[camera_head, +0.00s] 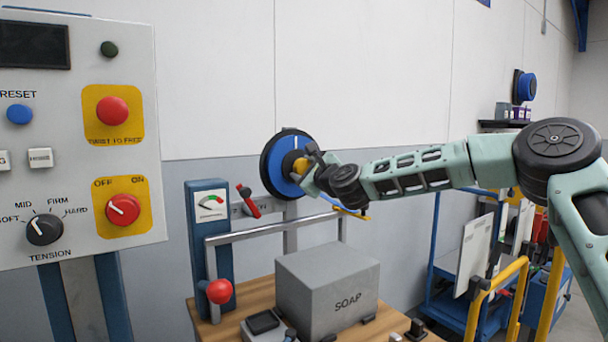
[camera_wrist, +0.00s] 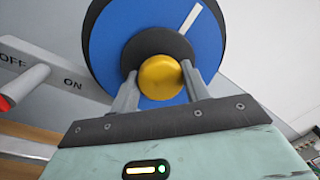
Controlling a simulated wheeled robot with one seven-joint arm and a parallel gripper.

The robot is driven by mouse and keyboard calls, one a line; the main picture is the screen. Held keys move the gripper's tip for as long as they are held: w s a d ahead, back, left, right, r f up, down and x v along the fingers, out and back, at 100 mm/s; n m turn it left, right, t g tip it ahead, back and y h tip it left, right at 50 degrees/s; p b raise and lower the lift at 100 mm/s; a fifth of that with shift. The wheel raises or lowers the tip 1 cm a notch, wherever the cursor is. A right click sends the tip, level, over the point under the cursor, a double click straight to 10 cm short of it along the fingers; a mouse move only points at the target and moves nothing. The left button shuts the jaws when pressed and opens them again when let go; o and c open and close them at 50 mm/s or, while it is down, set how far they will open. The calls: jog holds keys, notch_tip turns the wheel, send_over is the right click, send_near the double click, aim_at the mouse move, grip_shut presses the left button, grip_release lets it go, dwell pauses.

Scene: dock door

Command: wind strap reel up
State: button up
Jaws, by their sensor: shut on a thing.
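The strap reel (camera_head: 278,163) is a blue disc with a black rim and a white mark, mounted on a post by the wall. In the wrist view the reel (camera_wrist: 110,45) fills the upper middle, with its white mark at upper right. Its yellow knob (camera_wrist: 161,77) stands out from a dark hub. My gripper (camera_wrist: 160,88) is shut on the yellow knob, one finger on each side. In the head view my gripper (camera_head: 308,172) reaches the reel from the right and partly covers its hub.
A grey SOAP box (camera_head: 327,290) sits on a wooden bench below the reel. A red-handled OFF/ON lever (camera_head: 249,203) and a blue gauge post (camera_head: 209,235) stand left of it. A control panel (camera_head: 75,130) fills the left. Yellow rails (camera_head: 497,290) stand at lower right.

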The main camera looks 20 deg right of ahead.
jog(key=shift+d+m, duration=0.1)
jog(key=shift+m, duration=0.2)
jog(key=o, duration=1.4)
jog(key=shift+c, duration=0.2)
jog(key=b+v, duration=0.2)
jog(key=v, duration=1.5)
jog(key=shift+s+b, duration=0.15)
jog(key=shift+b, duration=0.15)
